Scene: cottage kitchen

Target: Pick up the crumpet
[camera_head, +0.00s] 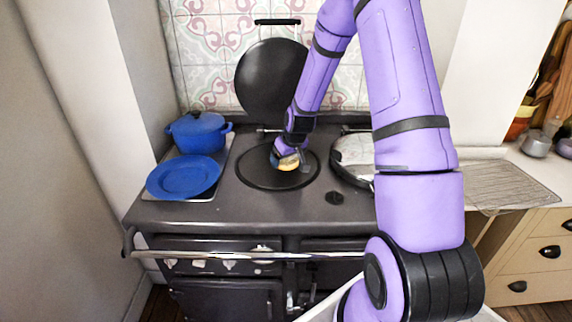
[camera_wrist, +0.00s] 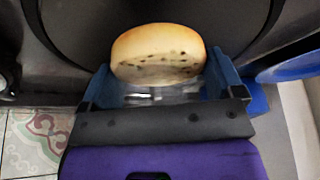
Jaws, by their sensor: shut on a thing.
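The crumpet (camera_wrist: 158,52) is a round, thick, golden-brown piece with a paler side and a row of small dark holes. It sits between the two blue fingers of my gripper (camera_wrist: 158,82), which are shut on it. In the head view the crumpet (camera_head: 288,162) shows as a small tan shape at my gripper (camera_head: 290,157), over the round dark hotplate (camera_head: 257,178) of the range. I cannot tell whether the crumpet touches the plate. Part of it is hidden by the fingers.
The hotplate's raised round lid (camera_head: 262,75) stands behind it. A blue pot (camera_head: 198,132) and a blue plate (camera_head: 184,177) are on the left of the range. A closed round lid (camera_head: 352,150) is on the right. A chrome rail (camera_head: 230,256) runs along the front.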

